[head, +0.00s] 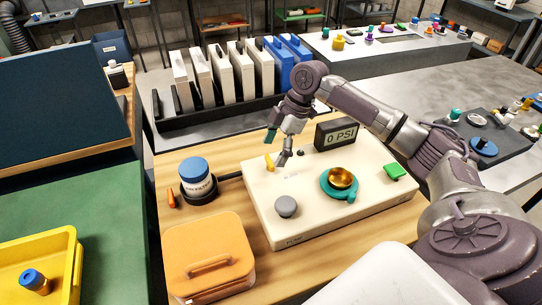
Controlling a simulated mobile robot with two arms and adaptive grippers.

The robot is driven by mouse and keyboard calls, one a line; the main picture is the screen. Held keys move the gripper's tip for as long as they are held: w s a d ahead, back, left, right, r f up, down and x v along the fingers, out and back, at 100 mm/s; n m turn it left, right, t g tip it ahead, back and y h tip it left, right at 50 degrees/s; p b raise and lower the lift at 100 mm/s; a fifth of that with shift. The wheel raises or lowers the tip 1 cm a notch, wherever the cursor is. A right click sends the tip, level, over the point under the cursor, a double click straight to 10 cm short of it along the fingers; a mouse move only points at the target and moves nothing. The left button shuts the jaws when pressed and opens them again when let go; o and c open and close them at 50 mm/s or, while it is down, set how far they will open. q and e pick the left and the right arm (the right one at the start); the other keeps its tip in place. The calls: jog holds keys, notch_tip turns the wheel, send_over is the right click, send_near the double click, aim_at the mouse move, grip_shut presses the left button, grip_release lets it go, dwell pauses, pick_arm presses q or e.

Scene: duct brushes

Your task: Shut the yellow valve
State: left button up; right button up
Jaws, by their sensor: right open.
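The yellow valve (269,161) is a small yellow lever on the back left part of a cream panel box (310,222) on the wooden table. My right gripper (278,147) reaches down over the panel from the right. It is open, with one finger to the left above the lever and the other just right of it. I cannot tell whether a finger touches the lever. The lever's base is partly hidden. A gauge (340,135) at the panel's back reads 0 PSI. My left gripper is not in view.
The panel also carries a grey knob (286,206), a teal ring with a gold bowl (341,180) and a green piece (394,171). A blue-lidded jar (196,176) and an orange case (209,257) stand left of it. A rack of binders (222,113) stands behind.

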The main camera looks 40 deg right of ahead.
aim_at(270, 164)
jog(key=shift+x, duration=1.35)
jog(key=shift+r, duration=0.1)
jog(key=c, duration=1.2)
